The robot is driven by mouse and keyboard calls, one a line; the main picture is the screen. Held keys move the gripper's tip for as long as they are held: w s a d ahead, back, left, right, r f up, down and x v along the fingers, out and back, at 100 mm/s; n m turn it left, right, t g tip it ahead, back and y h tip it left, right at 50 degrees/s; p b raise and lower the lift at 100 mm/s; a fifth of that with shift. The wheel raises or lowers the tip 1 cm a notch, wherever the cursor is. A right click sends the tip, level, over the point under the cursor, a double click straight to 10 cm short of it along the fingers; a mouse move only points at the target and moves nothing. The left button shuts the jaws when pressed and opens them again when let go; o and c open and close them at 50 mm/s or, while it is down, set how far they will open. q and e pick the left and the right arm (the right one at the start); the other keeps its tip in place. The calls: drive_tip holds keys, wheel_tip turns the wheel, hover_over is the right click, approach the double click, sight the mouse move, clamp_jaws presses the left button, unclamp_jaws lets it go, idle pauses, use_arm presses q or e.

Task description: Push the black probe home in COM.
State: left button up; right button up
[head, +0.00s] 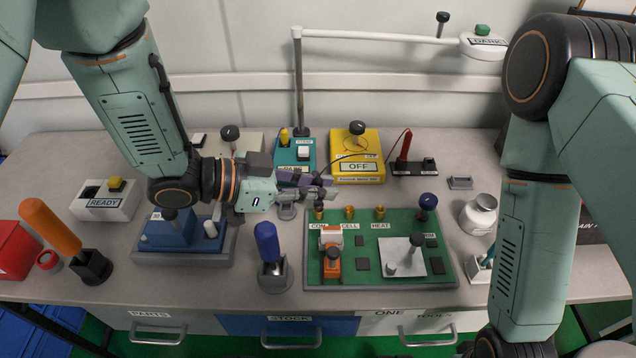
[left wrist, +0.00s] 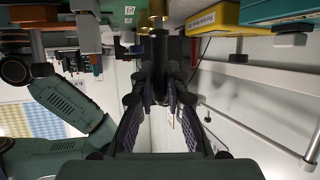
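My left gripper (head: 328,188) is over the back left of the green board (head: 440,268), right above the brass COM socket (head: 319,213). In the left wrist view the black probe (left wrist: 160,75) is held upright in the picture between my left fingertips (left wrist: 160,98). Its far end is in line with a brass socket (left wrist: 158,12) and seems to meet it; how deep it sits cannot be told. In the head view the fingers hide most of the probe. The yellow meter (head: 368,169) reads OFF, and a thin dark lead runs from it toward my left gripper. My right gripper is out of view.
Two more brass sockets (head: 349,213) stand right of COM. A red probe (head: 404,146) stands in a black holder behind the board. A blue-handled tool (head: 267,243) stands in front of my left gripper. An orange clamp (head: 332,262) sits on the board.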

use_arm(q)
drive_tip(key=o, duration=0.5)
wheel_tip(320, 180, up, 10)
drive_tip(key=shift+r, duration=0.1)
idle(0.5)
